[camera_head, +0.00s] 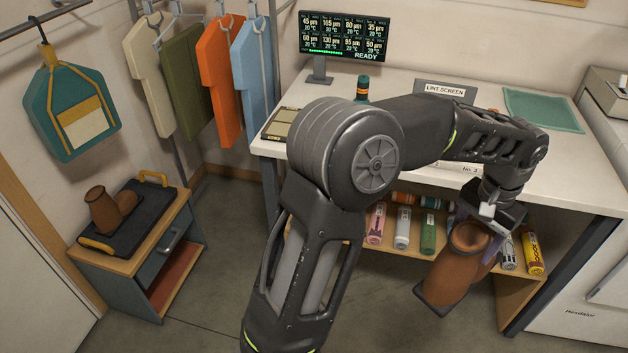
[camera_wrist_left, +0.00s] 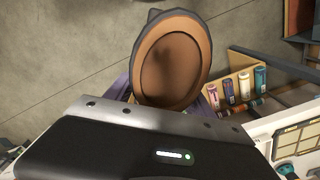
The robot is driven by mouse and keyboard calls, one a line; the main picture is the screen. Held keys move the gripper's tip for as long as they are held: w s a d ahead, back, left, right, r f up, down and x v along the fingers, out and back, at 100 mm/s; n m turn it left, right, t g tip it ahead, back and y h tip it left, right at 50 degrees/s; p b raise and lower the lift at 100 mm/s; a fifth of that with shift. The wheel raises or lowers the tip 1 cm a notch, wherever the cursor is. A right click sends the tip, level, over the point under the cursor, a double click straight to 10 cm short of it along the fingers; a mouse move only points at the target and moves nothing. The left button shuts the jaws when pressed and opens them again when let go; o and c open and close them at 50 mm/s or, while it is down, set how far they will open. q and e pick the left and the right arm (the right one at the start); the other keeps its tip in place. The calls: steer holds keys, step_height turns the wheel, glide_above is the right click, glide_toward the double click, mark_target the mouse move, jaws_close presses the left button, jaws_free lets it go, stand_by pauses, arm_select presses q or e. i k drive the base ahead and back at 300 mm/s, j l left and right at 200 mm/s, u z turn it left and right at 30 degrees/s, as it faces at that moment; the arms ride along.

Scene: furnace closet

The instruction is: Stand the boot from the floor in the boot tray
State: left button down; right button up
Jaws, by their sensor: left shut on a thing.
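The brown boot (camera_head: 452,272) hangs in the air at the right of the head view, in front of the desk's lower shelf. Its open top faces up and it looks tilted. My left gripper (camera_head: 490,225) is shut on it near the top of the shaft. In the left wrist view the boot's round opening (camera_wrist_left: 175,62) is just beyond the gripper body, which hides the fingertips. The boot tray (camera_head: 152,205) is black with orange handles and lies on a small cabinet at the left. Another brown boot (camera_head: 104,208) stands in it. My right gripper is out of view.
The white desk (camera_head: 400,100) carries a screen (camera_head: 345,35), a dark bottle (camera_head: 362,88) and a lint screen sign (camera_head: 445,90). Floor between cabinet and desk is clear.

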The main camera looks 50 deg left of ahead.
mark_target(137, 226)
steer(key=k+u, duration=0.15)
steer(key=k, duration=0.15)
steer(key=u, duration=1.05)
steer(key=i+j, duration=0.15)
steer(key=j, duration=0.25)
steer(key=i+j, duration=0.15)
steer(key=j, duration=0.25)
steer(key=i+j, duration=0.15)
steer(key=j, duration=0.25)
steer(key=i+j, duration=0.15)
steer(key=j, duration=0.25)
steer(key=i+j, duration=0.15)
steer(key=j, duration=0.25)
steer(key=i+j, duration=0.15)
steer(key=j, duration=0.25)
steer(key=i+j, duration=0.15)
steer(key=j, duration=0.25)
steer(key=i+j, duration=0.15)
steer(key=j, duration=0.25)
